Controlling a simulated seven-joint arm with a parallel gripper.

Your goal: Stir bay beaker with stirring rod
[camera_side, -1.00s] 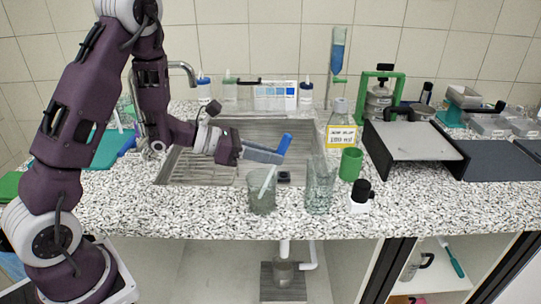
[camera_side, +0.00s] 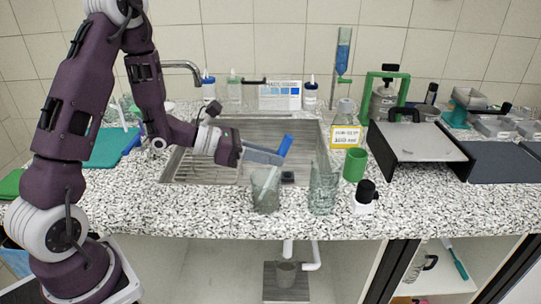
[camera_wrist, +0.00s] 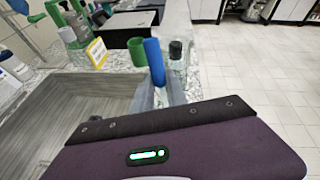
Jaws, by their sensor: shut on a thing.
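My gripper (camera_side: 268,154) is shut on the stirring rod, whose blue upper part (camera_side: 286,145) shows at the fingertips. I cannot tell which one is the bay beaker. In the wrist view, the rod's blue part (camera_wrist: 155,62) rises beyond my purple wrist, which hides the rod's lower end.
The steel sink (camera_side: 210,165) lies behind and below my gripper. A green cup (camera_side: 354,164), a small black-capped bottle (camera_side: 365,197) and a yellow-labelled bottle (camera_side: 345,135) stand to the right. A sloped plate (camera_side: 415,142) is farther right. The counter's front edge is close to the beakers.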

